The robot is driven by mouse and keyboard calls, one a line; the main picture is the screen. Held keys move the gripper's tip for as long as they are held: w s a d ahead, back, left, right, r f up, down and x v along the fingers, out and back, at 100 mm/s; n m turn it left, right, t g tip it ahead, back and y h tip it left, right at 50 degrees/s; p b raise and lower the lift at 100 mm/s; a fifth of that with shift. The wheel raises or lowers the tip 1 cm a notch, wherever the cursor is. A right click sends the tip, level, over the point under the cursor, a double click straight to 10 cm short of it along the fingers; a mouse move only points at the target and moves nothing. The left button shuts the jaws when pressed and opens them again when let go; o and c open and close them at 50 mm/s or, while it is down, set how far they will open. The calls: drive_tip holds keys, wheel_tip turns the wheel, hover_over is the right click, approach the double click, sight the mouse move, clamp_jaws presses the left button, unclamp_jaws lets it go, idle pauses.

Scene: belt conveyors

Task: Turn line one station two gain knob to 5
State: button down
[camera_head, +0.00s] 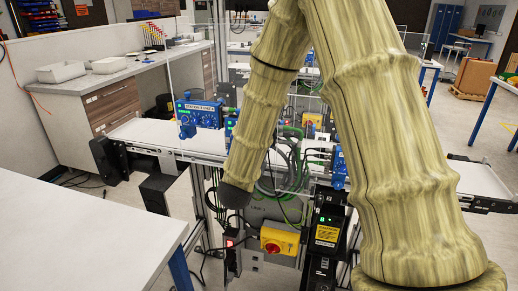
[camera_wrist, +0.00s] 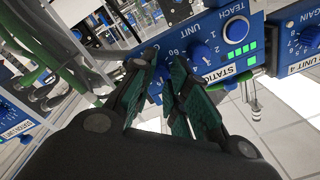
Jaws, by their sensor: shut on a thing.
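In the wrist view, my gripper (camera_wrist: 172,92) is at the edge of a blue station unit (camera_wrist: 262,42) with a white "STATION" label. Its dark green padded fingers are close together around a small blue part (camera_wrist: 155,88), apparently a knob, mostly hidden by the fingers. Its setting cannot be read. A blue knob (camera_wrist: 199,54) shows just beyond the fingers. Another unit marked "GAIN" and "UNIT 4", with a blue knob (camera_wrist: 309,38), is at the right edge. The station number of the gripped unit is not readable. In the head view the arm hides my gripper.
Green and grey cables (camera_wrist: 42,82) hang left of the gripper. In the head view, a white conveyor (camera_head: 145,133) runs across behind my arm, with a blue unit (camera_head: 200,114) beyond it. A yellow box with a red switch (camera_head: 279,241) is below. A white table (camera_head: 80,235) stands front left.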

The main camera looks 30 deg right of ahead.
idle(0.3)
drive_tip(key=c, duration=1.3)
unclamp_jaws()
drive_tip(key=shift+s, duration=0.1)
drive_tip(key=shift+c, duration=0.2)
drive_tip(key=v, duration=0.7)
drive_tip(key=shift+s+a, duration=0.25)
drive_tip(key=shift+s, duration=0.05)
